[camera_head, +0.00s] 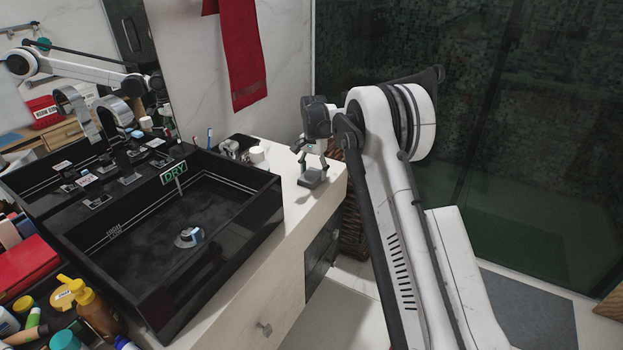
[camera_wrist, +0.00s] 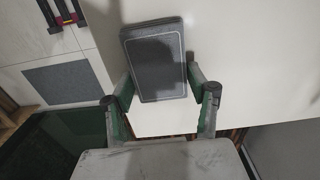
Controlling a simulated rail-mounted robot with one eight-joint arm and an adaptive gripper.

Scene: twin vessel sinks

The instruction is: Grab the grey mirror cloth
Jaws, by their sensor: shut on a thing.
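The grey mirror cloth (camera_wrist: 155,50) is a folded dark grey rectangle with a pale border line, between the two fingers in the wrist view. In the head view it is a small grey piece (camera_head: 312,179) at the right end of the pale counter. My gripper (camera_head: 314,162) points down over that end and is shut on the cloth. In the wrist view the gripper (camera_wrist: 161,82) has one finger at each side edge of the cloth. Whether the cloth touches the counter cannot be told.
The black sink (camera_head: 245,225) with a green DRY sign (camera_head: 174,172) stands left of my gripper. A white cup (camera_head: 257,154) and small items are close by at the back. A red towel (camera_head: 240,60) hangs behind. Bottles and a red case (camera_head: 25,267) crowd the left.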

